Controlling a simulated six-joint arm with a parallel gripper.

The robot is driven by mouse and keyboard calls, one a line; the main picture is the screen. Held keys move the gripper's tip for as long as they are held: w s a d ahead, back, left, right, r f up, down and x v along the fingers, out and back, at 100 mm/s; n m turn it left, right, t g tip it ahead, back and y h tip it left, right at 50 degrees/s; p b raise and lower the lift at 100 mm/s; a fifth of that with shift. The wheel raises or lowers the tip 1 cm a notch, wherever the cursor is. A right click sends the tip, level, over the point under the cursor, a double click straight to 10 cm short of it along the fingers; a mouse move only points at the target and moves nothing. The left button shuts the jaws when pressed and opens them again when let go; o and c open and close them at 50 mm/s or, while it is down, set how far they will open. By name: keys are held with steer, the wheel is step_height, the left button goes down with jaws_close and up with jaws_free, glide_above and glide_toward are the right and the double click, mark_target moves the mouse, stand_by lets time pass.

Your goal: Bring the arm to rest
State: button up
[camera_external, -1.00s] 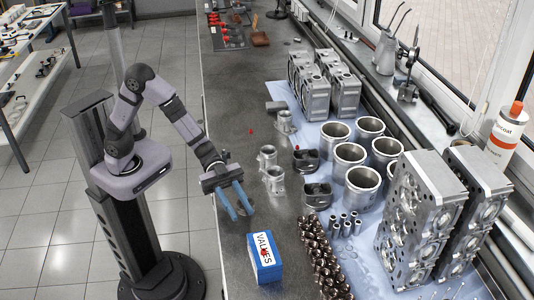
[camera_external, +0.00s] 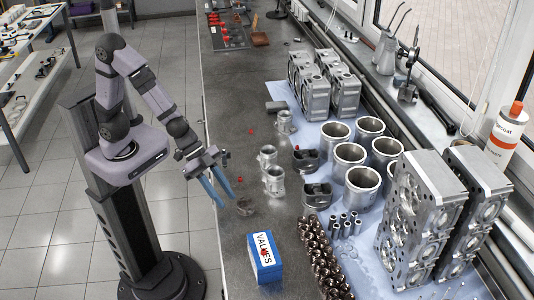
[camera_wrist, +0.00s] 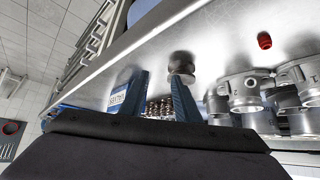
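My gripper (camera_external: 222,190) is over the left edge of the dark workbench (camera_external: 232,110) in the external view. Its two blue fingers are apart with nothing between them, so it is open and empty. They point down and to the right. In the wrist view the open fingers (camera_wrist: 156,97) show with a round metal part (camera_wrist: 181,66) near the right fingertip. The arm is bent, with its elbow raised above the shoulder.
A blue VALVES box (camera_external: 265,258) stands at the front of the bench. Metal housings (camera_external: 274,180), pistons (camera_external: 317,196), cylinder liners (camera_external: 361,187) and cylinder heads (camera_external: 420,205) stand to the right.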

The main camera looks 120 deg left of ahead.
steer(key=s, duration=0.1)
steer(key=a+g+y, duration=0.1)
steer(key=s+f, duration=0.1)
steer(key=shift+s+a+n, duration=0.25)
steer(key=shift+s+n, duration=0.05)
steer(key=shift+s, duration=0.05)
steer(key=s+d+f+g, duration=0.1)
steer(key=s+d+g, duration=0.2)
steer(key=s, duration=0.5)
steer(key=s+d+f+g, duration=0.1)
steer(key=s+d+g, duration=0.3)
steer(key=s, duration=0.5)
steer(key=shift+s+d+f+h+b, duration=0.15)
steer(key=shift+s+f+h+b, duration=0.1)
steer(key=shift+h+b, duration=0.2)
steer(key=shift+o, duration=0.7)
steer(key=shift+s+d, duration=0.1)
